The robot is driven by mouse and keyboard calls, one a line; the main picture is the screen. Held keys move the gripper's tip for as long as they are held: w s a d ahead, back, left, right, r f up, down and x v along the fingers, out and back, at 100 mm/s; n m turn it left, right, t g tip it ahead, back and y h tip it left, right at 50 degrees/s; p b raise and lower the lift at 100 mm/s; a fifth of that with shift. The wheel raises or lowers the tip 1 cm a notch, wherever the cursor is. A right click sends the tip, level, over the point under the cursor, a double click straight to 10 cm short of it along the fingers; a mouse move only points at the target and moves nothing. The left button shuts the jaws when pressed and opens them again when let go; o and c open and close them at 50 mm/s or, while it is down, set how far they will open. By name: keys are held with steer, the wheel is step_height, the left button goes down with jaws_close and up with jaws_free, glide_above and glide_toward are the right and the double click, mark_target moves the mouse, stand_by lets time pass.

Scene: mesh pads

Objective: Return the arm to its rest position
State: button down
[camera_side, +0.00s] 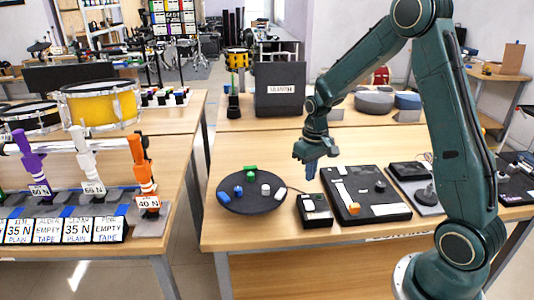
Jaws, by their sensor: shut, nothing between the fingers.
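My gripper (311,172) hangs from my dark green arm, pointing down above the middle table. Its blue fingertips are together with nothing between them. It is behind a small black box (314,210) and to the right of a round black pad (234,203). It looks apart from both, though its exact height over the table is hard to tell.
The round pad holds several small pieces, green, blue and white. A flat black panel (385,211) with orange parts lies right of the small box. Left, a second table holds purple, white and orange upright tools (141,165) and a yellow drum (100,107).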

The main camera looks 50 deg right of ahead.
steer(key=s+a+r+n+t, duration=0.1)
steer(key=s+a+r, duration=0.3)
steer(key=r, duration=0.3)
steer(key=s+a+r+t, duration=0.2)
steer(key=s+a+r, duration=0.15)
steer(key=r, duration=0.35)
steer(key=s+a+r+n+t, duration=0.1)
steer(key=s+a+r, duration=0.1)
steer(key=s, duration=0.4)
steer(key=s+a+r+t, duration=0.1)
steer(key=s+a+r, duration=0.2)
steer(key=s, duration=0.4)
steer(key=shift+a+r+n, duration=0.25)
steer(key=shift+a+n, duration=0.15)
steer(key=shift+a, duration=0.3)
